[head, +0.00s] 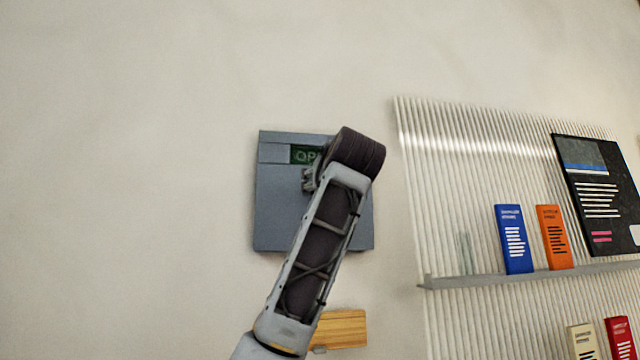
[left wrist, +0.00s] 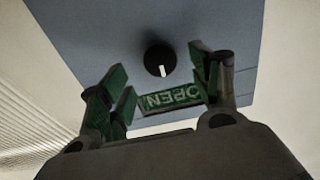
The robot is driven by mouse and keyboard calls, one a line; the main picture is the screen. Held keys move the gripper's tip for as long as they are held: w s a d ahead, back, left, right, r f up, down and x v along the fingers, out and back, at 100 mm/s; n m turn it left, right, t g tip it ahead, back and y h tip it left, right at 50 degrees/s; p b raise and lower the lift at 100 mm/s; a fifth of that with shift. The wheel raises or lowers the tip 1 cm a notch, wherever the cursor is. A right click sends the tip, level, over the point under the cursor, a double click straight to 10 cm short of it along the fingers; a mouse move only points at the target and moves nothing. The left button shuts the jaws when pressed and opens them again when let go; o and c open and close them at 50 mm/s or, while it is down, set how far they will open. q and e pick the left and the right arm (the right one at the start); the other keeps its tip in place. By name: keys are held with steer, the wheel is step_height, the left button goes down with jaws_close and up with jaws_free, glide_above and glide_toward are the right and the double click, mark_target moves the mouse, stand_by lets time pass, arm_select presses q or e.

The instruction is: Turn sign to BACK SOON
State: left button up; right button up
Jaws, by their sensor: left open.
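The sign is a grey-blue panel (head: 275,215) on the wall with a small green window (head: 303,155). The letters "OP" show in the head view, and my arm covers the rest. In the left wrist view the window reads "OPEN" (left wrist: 170,97), upside down. A round black knob (left wrist: 159,58) with a white pointer mark sits on the panel there; my arm hides it in the head view. My left gripper (left wrist: 160,82) is open in front of the panel, its green-tipped fingers apart on either side of the window and knob. I cannot tell whether they touch the panel. My right gripper is not in view.
A ribbed white board (head: 450,180) stands to the right, with a shelf (head: 470,281) holding blue (head: 514,240) and orange (head: 554,237) boxes and a black poster (head: 597,190). A wooden block (head: 342,329) is below the panel. The wall at left is bare.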

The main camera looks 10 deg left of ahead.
arm_select(q)
steer(key=p+x, duration=0.1)
steer(key=x, duration=0.3)
steer(key=shift+w+a, duration=0.1)
steer(key=shift+w, duration=0.15)
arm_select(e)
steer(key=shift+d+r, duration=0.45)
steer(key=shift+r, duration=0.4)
arm_select(q)
steer(key=shift+c, duration=0.2)
steer(key=c, duration=1)
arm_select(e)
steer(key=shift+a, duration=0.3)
